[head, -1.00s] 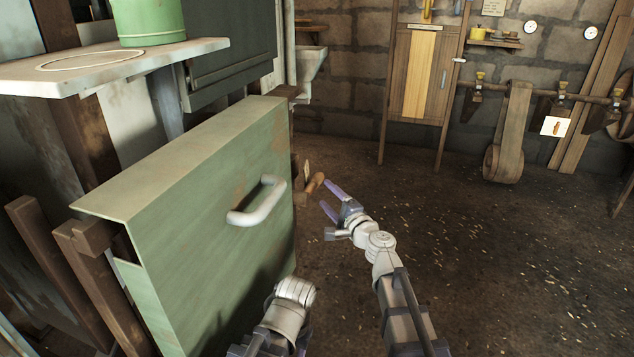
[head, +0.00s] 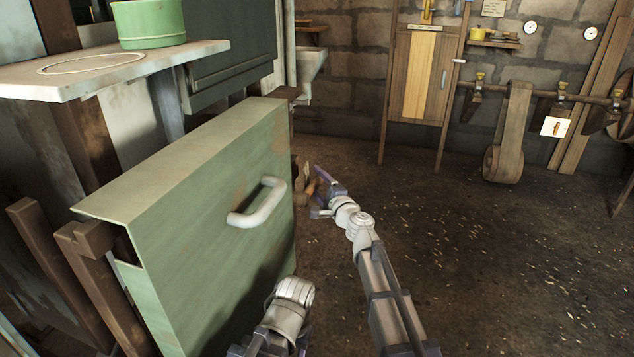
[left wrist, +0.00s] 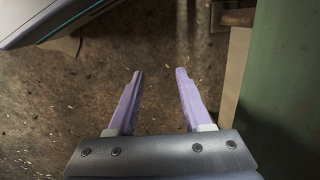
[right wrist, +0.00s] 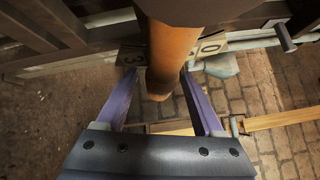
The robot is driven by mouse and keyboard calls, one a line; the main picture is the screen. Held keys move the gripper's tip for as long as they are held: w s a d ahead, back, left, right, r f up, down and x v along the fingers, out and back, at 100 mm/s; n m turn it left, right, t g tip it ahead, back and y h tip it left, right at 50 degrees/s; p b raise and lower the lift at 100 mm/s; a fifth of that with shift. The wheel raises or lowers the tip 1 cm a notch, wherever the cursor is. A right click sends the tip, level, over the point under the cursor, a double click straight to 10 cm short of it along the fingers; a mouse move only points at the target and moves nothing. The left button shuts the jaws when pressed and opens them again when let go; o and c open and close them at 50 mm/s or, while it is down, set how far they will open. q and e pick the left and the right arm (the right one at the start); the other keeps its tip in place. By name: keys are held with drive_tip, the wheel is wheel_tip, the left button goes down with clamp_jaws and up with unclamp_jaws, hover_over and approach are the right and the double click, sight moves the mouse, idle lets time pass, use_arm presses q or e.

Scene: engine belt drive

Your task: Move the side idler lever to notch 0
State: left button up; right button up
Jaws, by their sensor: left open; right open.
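The side idler lever's orange-brown wooden handle (right wrist: 172,52) shows large in the right wrist view, between the fingers of my right gripper (right wrist: 160,76). The fingers are open on either side of it; I cannot tell whether they touch it. In the head view the handle (head: 310,188) is small beside the right gripper (head: 318,184), past the green panel's far edge. In the right wrist view a plate marked 0 (right wrist: 210,46) lies right of the handle and one marked 3 (right wrist: 134,57) left. The lever's notch is hidden. My left gripper (left wrist: 159,73) is open and empty.
The green panel (head: 205,220) with a white handle (head: 257,203) stands close beside my left arm. A white shelf (head: 110,62) holds a green pot (head: 150,25). The floor (head: 480,240) to the right is clear.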

drive_tip(key=shift+c, duration=0.2)
clamp_jaws()
idle(0.4)
idle(0.8)
